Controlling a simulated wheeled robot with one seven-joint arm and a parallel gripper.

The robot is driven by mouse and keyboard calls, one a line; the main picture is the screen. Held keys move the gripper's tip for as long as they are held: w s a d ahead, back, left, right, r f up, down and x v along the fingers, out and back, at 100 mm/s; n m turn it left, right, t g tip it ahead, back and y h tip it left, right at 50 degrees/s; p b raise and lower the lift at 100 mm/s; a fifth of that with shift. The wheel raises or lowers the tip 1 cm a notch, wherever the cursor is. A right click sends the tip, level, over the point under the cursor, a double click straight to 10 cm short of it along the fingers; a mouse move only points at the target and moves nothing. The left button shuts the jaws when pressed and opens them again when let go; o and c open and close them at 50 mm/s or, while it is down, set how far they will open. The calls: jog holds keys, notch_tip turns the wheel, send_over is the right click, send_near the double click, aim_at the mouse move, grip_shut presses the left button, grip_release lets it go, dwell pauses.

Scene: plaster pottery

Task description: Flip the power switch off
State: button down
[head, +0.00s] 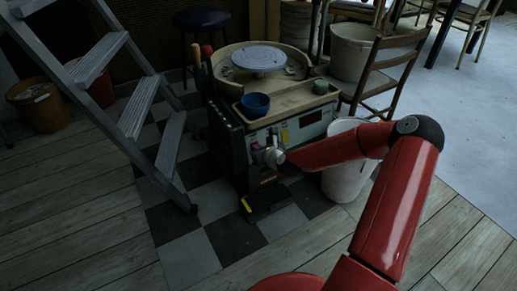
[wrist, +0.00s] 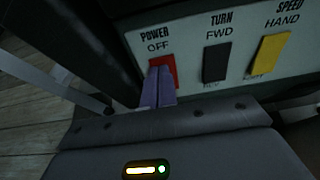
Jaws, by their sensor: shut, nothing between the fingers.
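The pottery wheel (head: 312,127) stands in the middle of the head view, with its control panel facing me. In the wrist view the red power switch (wrist: 165,60) is at the left of the panel, under the label "POWER OFF". My gripper (wrist: 160,70) is shut and empty, with its purple fingertips right at the red switch and covering its lower part. I cannot tell if they touch it or which way it is tipped. In the head view my gripper (head: 270,157) is at the panel's left part, and the power switch cannot be made out.
A black switch (wrist: 216,61) and a yellow switch (wrist: 269,54) sit right of the red one. A ladder (head: 137,105) stands left of the wheel, a white bucket (head: 347,176) right. A blue bowl (head: 255,104) stands on top. A yellow-ended pedal (head: 247,205) lies below.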

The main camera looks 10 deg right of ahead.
jog(key=shift+r+p, duration=0.65)
jog(key=shift+r, duration=0.2)
jog(key=p+v, duration=0.1)
jog(key=v, duration=0.6)
jog(key=shift+s, duration=0.35)
jog(key=shift+r, duration=0.15)
